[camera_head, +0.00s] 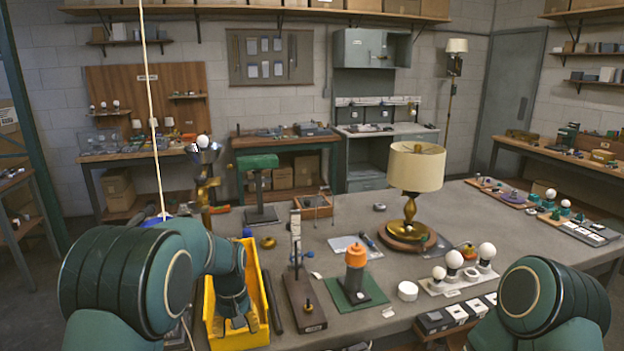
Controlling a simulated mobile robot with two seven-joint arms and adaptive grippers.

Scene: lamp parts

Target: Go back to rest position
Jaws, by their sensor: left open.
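My left arm comes in from the left and bends down over a yellow bin (262,290). My left gripper (238,322) points down at the bin, small and partly hidden by my own arm; it is open, and I see nothing held in it. Of my right arm only the upper part shows at the lower right; its gripper is out of view. A table lamp with a cream shade (416,167) and brass stem stands upright on a round wooden base on the grey table (460,215).
An orange-topped part stands on a green mat (370,290). A dark upright stand (305,302) is right of the bin. White bulbs (454,259) stand on a tray near my right arm. More bulbs and parts line the table's right side. Open tabletop lies around the lamp.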

